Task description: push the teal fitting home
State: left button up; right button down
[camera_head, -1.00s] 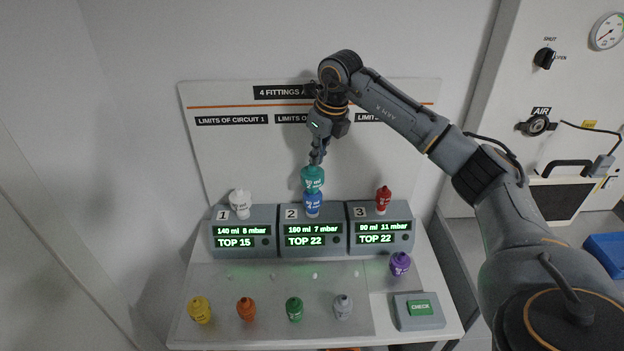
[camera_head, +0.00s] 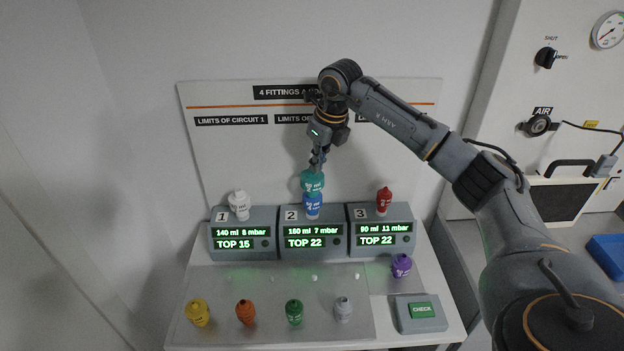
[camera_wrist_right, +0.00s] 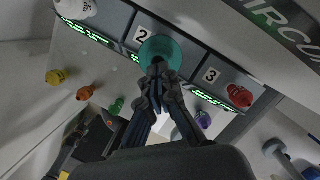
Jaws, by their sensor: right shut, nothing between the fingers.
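The teal fitting (camera_head: 312,182) sits upright on top of the blue fitting (camera_head: 313,206), which stands on ventilator unit 2 (camera_head: 311,241). My right gripper (camera_head: 317,165) is shut and points down with its fingertips at the top of the teal fitting. In the right wrist view the teal fitting (camera_wrist_right: 160,51) lies just beyond the closed fingertips (camera_wrist_right: 158,66). Nothing is between the fingers. I cannot tell whether the teal fitting is fully seated on the blue one. My left gripper is not in view.
A white fitting (camera_head: 239,205) stands on unit 1 and a red fitting (camera_head: 383,201) on unit 3. Yellow (camera_head: 198,312), orange (camera_head: 246,312), green (camera_head: 294,312), grey (camera_head: 343,309) and purple (camera_head: 401,266) fittings stand on the table. A CHECK button box (camera_head: 420,312) is at front right.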

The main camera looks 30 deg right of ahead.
aim_at(317, 176)
jog(key=shift+f, duration=0.1)
jog(key=shift+w+r+p, duration=0.1)
jog(key=shift+r+p, duration=1.3)
jog(key=shift+r, duration=0.6)
jog(key=shift+w+d+r+p, duration=0.1)
jog(key=shift+w+r+p, duration=0.1)
jog(key=shift+r+p, duration=0.6)
jog(key=shift+s+r+p, duration=0.15)
jog(key=shift+r+p, duration=0.35)
jog(key=shift+r, duration=0.2)
